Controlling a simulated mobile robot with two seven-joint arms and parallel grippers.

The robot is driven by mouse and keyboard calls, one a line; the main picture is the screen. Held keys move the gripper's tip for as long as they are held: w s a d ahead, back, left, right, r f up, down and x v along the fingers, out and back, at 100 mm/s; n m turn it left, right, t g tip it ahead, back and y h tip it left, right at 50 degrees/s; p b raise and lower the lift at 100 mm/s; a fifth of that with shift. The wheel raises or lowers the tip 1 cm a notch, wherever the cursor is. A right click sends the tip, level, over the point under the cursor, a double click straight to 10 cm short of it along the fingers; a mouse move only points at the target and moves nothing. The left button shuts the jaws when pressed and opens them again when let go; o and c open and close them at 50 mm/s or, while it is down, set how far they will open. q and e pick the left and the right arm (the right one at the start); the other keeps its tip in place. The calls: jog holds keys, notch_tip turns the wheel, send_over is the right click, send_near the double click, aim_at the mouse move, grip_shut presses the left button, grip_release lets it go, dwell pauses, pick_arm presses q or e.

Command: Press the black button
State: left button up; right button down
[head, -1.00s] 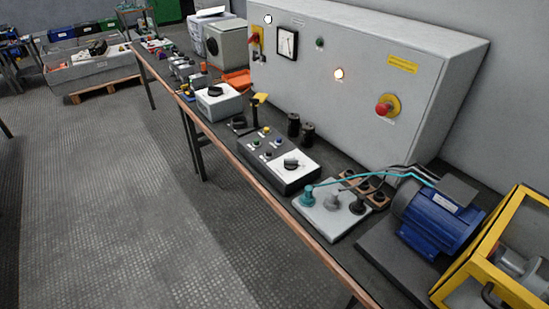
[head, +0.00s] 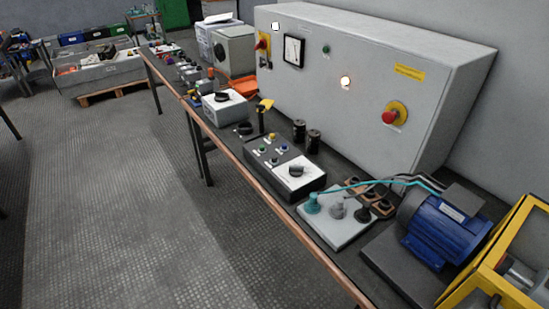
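A dark control box (head: 285,178) sits on the long bench. A black rotary knob (head: 296,170) sits on the box's white plate. I cannot tell for certain which button is the black one. Neither of my grippers is in view.
A grey cabinet (head: 370,85) with a red knob (head: 389,117) stands behind the box. Black cylinders (head: 313,142) stand close behind it. A terminal plate (head: 335,225) with cables and a blue motor (head: 445,232) lie to the right. The floor (head: 120,200) at left is clear.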

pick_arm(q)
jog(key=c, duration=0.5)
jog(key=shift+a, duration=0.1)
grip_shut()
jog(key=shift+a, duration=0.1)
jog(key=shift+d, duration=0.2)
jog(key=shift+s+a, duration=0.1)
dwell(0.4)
